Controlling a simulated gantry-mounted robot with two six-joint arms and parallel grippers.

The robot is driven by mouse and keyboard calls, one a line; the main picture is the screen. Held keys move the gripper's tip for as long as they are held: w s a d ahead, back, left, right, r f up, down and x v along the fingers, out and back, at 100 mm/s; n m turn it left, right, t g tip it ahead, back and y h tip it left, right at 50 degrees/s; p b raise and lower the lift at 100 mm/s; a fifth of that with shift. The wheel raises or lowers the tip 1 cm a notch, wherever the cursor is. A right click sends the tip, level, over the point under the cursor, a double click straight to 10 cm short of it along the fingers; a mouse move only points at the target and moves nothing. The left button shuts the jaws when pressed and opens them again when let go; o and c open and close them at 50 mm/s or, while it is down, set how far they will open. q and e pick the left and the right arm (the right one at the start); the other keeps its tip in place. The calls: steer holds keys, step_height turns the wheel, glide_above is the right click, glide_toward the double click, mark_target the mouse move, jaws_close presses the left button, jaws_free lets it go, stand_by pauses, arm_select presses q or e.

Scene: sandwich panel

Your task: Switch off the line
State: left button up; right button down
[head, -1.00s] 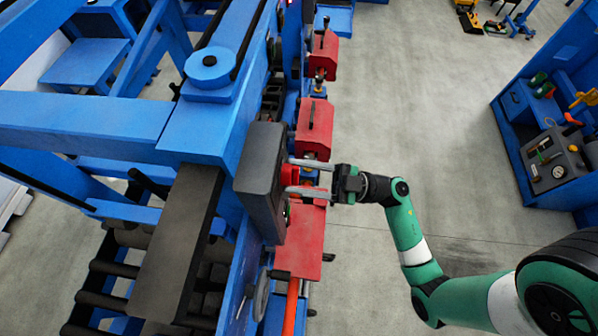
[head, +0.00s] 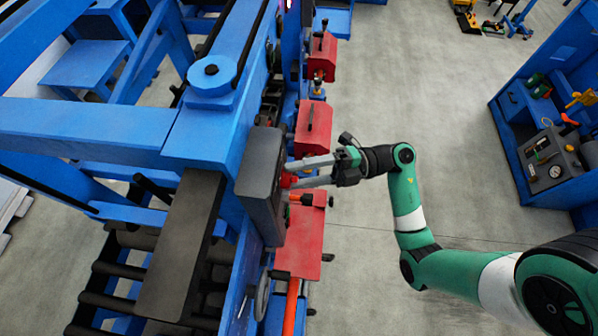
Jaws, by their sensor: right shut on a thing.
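A dark grey control box (head: 260,180) is mounted on the side of the blue line machine. A red switch part (head: 289,180) sticks out from its right face, partly hidden by my fingers. My right gripper (head: 296,173) comes in from the right with its two grey fingers at the box. The fingers are shut on the red switch part and tilted from level. The face of the box points away from the camera, so its markings are hidden. My left gripper is not in view.
Red machine housings (head: 313,127) stand just beyond and below the fingers. A blue workbench (head: 545,150) with tools stands at the right. The grey floor (head: 420,100) between machine and bench is clear.

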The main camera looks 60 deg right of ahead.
steer(key=shift+r+n+g+h, duration=0.15)
steer(key=shift+n+g, duration=0.1)
steer(key=shift+n, duration=0.55)
steer(key=shift+r+n+g+h, duration=0.15)
steer(key=shift+n+g, duration=0.1)
steer(key=shift+n, duration=0.55)
steer(key=shift+f, duration=0.1)
steer(key=shift+c, duration=1.4)
jaws_free()
steer(key=b+v, duration=0.2)
steer(key=v, duration=0.9)
steer(key=shift+s+d, duration=0.2)
steer(key=shift+d, duration=0.05)
